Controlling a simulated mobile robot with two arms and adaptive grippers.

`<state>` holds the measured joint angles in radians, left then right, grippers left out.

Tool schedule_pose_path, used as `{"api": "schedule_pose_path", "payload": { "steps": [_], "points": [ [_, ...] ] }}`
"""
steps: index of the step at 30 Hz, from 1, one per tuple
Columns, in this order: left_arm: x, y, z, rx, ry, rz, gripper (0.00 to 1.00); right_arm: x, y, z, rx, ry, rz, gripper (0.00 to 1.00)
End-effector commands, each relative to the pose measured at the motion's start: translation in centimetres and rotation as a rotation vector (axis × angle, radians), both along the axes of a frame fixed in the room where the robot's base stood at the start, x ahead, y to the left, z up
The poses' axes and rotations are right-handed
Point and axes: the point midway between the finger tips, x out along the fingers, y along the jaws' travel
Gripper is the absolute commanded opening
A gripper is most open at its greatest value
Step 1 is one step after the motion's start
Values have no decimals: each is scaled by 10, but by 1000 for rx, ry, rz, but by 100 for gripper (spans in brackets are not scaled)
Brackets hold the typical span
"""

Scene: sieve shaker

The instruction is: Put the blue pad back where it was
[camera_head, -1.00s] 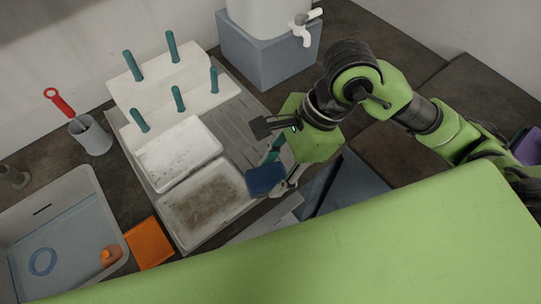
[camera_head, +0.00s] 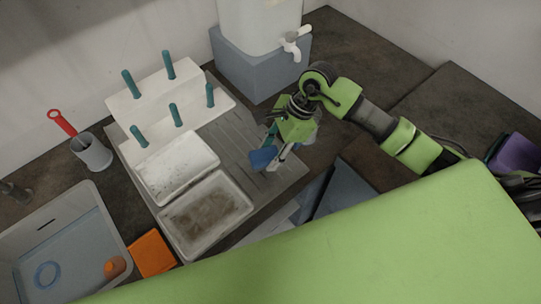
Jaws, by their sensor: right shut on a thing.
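The blue pad (camera_head: 262,158) is held by my right gripper (camera_head: 277,152), which is shut on it. The gripper and pad are above the grey ribbed board, right of the two white trays. Part of the pad is hidden by the gripper. I cannot tell whether the pad touches the board. My left gripper is not in view.
A white tray (camera_head: 150,172) and a tray with brown residue (camera_head: 168,216) sit on the grey ribbed board (camera_head: 236,140). A stepped white rack (camera_head: 152,98) with teal pegs stands behind. A white tank (camera_head: 258,22) stands on a grey-blue block (camera_head: 243,68). An orange block (camera_head: 151,253) lies near a clear tub (camera_head: 88,196).

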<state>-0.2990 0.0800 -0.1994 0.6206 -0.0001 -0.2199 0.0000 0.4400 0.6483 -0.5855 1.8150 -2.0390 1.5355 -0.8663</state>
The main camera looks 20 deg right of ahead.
Motion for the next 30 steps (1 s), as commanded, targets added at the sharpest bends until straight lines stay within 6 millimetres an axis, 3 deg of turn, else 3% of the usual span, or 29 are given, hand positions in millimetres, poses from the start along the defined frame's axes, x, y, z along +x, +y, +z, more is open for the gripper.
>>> {"api": "schedule_pose_path", "payload": {
  "steps": [7, 19, 20, 21, 30],
  "points": [
    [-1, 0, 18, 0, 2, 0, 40, 0, 0, -29, 1, 4, -2, 18],
    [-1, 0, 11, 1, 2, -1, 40, 1, -1, -36, 0, 0, -1, 18],
    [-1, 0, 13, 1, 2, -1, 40, 1, -1, -34, 0, 0, -1, 46],
    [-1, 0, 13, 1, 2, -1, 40, 1, -1, -34, 0, 0, -1, 55],
    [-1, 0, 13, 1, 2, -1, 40, 1, 0, -34, 0, 1, -1, 55]
  ]
}}
